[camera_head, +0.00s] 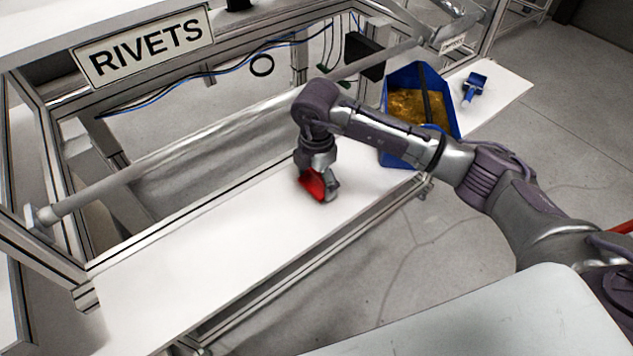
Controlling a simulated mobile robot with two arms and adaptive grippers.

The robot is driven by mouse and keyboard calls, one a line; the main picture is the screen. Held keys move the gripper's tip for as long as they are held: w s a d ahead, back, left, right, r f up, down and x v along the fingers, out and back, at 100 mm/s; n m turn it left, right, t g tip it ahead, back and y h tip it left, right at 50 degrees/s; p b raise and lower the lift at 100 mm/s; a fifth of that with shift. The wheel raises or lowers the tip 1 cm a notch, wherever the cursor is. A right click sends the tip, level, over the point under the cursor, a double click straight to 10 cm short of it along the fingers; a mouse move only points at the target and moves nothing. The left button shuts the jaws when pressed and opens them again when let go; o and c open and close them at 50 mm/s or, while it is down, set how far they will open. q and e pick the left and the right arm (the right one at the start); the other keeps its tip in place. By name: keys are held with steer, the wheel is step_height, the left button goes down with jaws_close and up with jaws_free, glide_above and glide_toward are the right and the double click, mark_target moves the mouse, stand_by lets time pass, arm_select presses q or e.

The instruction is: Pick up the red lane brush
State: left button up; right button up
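The red lane brush (312,186) is on or just above the white shelf, right of its middle. My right gripper (322,190) points down at the brush, with a grey finger on the brush's right side. The gripper and part of the arm hide the top of the brush. The picture is too small to tell whether the fingers are closed on it or whether it touches the shelf. My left gripper is not in view.
A blue bin (393,151) with brownish-yellow contents stands on the shelf, behind my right forearm. A blue tool (474,86) lies farther right. The white shelf (200,258) is bare on the left. A metal bar (165,158) and a RIVETS sign (145,47) are behind.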

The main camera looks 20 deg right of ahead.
mark_target(322, 183)
steer(key=c, duration=0.5)
steer(key=shift+c, duration=0.2)
steer(key=shift+w+r+b, duration=0.1)
steer(key=shift+r+b, duration=0.2)
steer(key=shift+r, duration=0.15)
steer(key=r, duration=0.1)
steer(key=r+b, duration=0.1)
steer(key=d+r+b, duration=0.1)
steer(key=shift+s+d+r, duration=0.1)
steer(key=shift+s+r, duration=0.2)
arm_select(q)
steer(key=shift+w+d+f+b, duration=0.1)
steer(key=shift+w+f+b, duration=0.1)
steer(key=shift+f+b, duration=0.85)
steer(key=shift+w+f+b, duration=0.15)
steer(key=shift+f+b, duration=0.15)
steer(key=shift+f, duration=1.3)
arm_select(e)
steer(key=s+d+r, duration=0.5)
steer(key=d+r, duration=0.1)
steer(key=d, duration=0.3)
steer(key=shift+s+r, duration=0.2)
steer(key=shift+r, duration=0.1)
steer(key=o, duration=0.5)
steer(key=c, duration=0.3)
